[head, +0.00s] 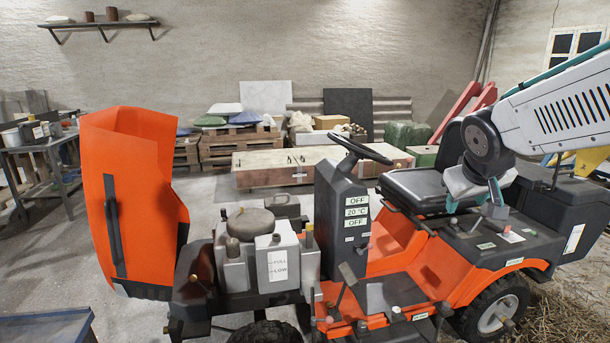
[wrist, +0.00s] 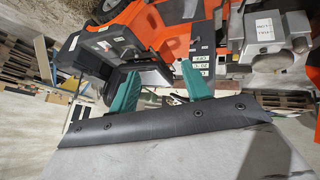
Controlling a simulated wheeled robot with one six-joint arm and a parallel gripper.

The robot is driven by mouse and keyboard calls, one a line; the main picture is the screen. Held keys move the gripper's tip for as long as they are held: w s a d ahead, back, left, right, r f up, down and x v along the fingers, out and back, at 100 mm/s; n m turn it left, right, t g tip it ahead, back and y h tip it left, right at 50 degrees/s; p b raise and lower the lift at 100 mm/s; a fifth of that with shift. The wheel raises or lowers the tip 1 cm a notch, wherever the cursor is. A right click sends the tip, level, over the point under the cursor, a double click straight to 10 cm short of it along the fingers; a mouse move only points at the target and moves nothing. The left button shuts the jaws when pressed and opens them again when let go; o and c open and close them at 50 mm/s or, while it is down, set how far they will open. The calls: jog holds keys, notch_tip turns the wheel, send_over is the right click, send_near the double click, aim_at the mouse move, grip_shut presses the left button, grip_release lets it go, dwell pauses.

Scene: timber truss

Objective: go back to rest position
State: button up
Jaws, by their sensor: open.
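My gripper (wrist: 158,72) shows in the wrist view with its two green fingers spread apart and nothing between them. In the head view my arm reaches in from the upper right, and its end hangs over the right side of the orange ride-on mower (head: 470,270), beside the black seat (head: 412,188). I cannot tell there how close the fingertips are to the mower. The mower's seat, orange body and control panel also show beyond the fingers in the wrist view.
The orange hood (head: 132,190) stands raised at the mower's left. A steering wheel (head: 362,150) sticks up mid-mower. Pallets with sacks (head: 232,140) line the back wall. A metal cart (head: 45,160) stands at far left. Straw lies at lower right. Grey floor is clear behind the hood.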

jog(key=s+a+f+g+y, duration=0.1)
jog(key=s+a+f+g, duration=0.1)
jog(key=s, duration=1.2)
jog(key=s+a+f+m+g+y, duration=0.1)
jog(key=s+a+f+g, duration=0.2)
jog(key=s, duration=1.2)
jog(key=shift+a+f+g+y, duration=0.3)
jog(key=shift+a+y, duration=0.1)
jog(key=shift+a, duration=0.1)
